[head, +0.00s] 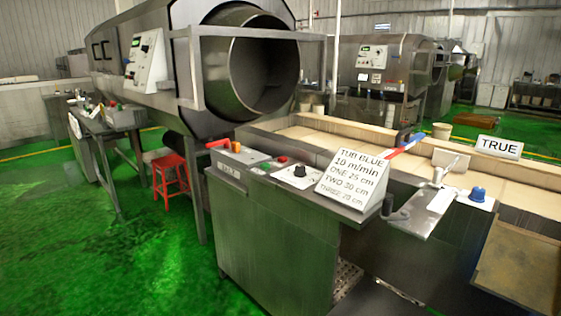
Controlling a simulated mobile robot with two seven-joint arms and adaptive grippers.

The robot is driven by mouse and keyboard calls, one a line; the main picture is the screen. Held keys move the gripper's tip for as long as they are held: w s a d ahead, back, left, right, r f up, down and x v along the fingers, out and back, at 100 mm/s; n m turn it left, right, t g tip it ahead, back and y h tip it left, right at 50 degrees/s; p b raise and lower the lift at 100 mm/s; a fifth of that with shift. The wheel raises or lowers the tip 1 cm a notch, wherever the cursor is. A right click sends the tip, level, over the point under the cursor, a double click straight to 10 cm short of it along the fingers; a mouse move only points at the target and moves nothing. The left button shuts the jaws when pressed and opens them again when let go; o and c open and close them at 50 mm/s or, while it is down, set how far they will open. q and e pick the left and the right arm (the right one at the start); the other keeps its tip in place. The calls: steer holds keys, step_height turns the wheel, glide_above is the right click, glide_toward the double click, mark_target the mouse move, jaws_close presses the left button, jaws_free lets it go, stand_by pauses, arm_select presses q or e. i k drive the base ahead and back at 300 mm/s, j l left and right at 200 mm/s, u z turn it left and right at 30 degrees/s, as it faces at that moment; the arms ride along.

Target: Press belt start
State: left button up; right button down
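No label reading belt start can be made out. Several controls sit on the metal control cabinet (275,235) in front of the belt trough. An orange button (236,147) is at its left end, beside a red lever-like handle (218,143). A red button (282,159) is farther right. A black knob (300,171) stands on a white plate right of it. A blue knob (477,193) on a white plate is at the right, near a small metal tap-like fitting (438,177). Neither of my grippers is in view.
A sign reading "TUB BLUE 10 m/min" (352,180) stands on the cabinet's right part. A "TRUE" sign (499,147) is beyond the pale belt (340,142). A large drum (250,70) is behind the cabinet. A red stool (170,172) stands left. Green floor (60,230) is clear at left.

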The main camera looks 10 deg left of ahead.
mark_target(265, 166)
steer(key=i+j+z, duration=0.1)
steer(key=j, duration=0.25)
steer(key=i+j+z, duration=0.1)
steer(key=j, duration=0.25)
steer(key=i+j+z, duration=0.1)
steer(key=i+j, duration=0.15)
steer(key=j, duration=0.15)
steer(key=i+j+z, duration=0.1)
steer(key=j, duration=0.3)
steer(key=i+j+z, duration=0.1)
steer(key=j, duration=0.3)
steer(key=i+j, duration=0.1)
steer(key=j, duration=0.25)
steer(key=i+j, duration=0.1)
steer(key=j, duration=0.3)
steer(key=i+j, duration=0.1)
steer(key=j, duration=0.25)
steer(key=i+j, duration=0.1)
steer(key=j, duration=0.3)
steer(key=i+j, duration=0.15)
steer(key=j, duration=0.2)
